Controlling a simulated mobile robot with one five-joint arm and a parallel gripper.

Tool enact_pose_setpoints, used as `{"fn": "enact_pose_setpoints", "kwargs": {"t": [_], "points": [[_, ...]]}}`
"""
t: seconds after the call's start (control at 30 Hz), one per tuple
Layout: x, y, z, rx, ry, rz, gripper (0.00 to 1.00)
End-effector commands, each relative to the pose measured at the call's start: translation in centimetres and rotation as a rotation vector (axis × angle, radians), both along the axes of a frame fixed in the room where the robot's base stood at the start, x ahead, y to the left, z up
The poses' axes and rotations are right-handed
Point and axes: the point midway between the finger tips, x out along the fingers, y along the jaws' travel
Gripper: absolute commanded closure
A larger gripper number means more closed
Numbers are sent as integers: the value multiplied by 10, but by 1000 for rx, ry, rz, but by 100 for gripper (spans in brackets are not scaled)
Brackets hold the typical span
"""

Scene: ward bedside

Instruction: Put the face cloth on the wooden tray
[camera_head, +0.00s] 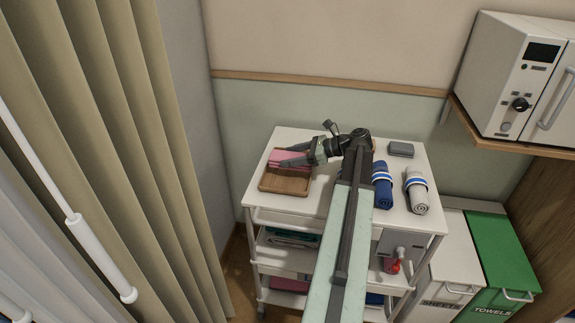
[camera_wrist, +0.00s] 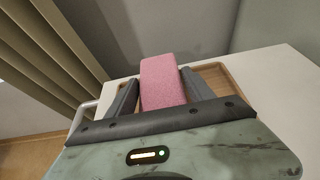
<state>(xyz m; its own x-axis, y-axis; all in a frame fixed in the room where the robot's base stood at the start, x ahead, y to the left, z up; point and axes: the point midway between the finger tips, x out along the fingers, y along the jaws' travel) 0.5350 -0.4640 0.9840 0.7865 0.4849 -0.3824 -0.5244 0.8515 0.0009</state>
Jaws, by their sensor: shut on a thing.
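The face cloth (camera_head: 284,158) is pink and folded. It is at the wooden tray (camera_head: 284,185), over its back part in the head view. My gripper (camera_head: 290,158) is shut on the cloth. In the wrist view the pink cloth (camera_wrist: 161,82) stands out between the two dark fingers of my gripper (camera_wrist: 158,90). The tray (camera_wrist: 214,78) shows behind and to the right of the fingers there. I cannot tell whether the cloth touches the tray floor. My gripper hides part of the cloth and the tray's back edge.
The white trolley top (camera_head: 312,204) carries a blue rolled towel (camera_head: 382,190), a white rolled towel (camera_head: 416,190) and a grey block (camera_head: 401,149) on the right. A beige curtain (camera_head: 150,150) hangs at left. Bins marked sheets (camera_head: 452,262) and towels (camera_head: 502,250) stand at right.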

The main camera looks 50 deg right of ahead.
Motion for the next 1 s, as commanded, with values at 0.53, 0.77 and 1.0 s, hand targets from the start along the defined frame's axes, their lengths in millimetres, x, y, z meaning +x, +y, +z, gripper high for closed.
{"fn": "enact_pose_setpoints", "kwargs": {"t": [0.53, 0.77, 1.0], "points": [[14, -5, -39, -1, 0, 0, 78], [14, -5, -39, 0, 0, 1, 78], [14, -5, -39, 0, 0, 2, 17]]}}
